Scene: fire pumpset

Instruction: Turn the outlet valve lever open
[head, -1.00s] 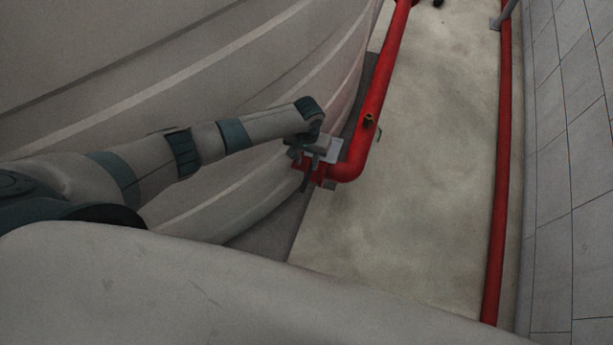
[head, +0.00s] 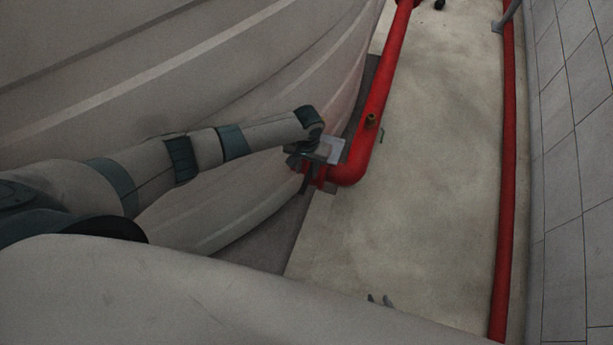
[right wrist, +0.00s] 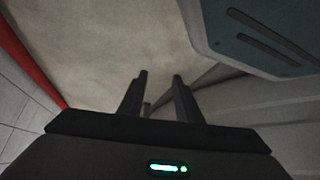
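My left gripper (head: 308,172) is at the lower end of a red pipe (head: 350,172), where the pipe bends toward the big pale tank (head: 240,80). It covers most of the fitting there, so the outlet valve lever cannot be made out clearly. I cannot tell whether its fingers are shut on anything. A light grey plate (head: 336,150) shows beside the gripper.
A second red pipe (head: 503,200) runs along the tiled wall (head: 572,180) on the right. The concrete floor (head: 430,170) between the pipes is clear. The tank's curved side lies close beside my left arm.

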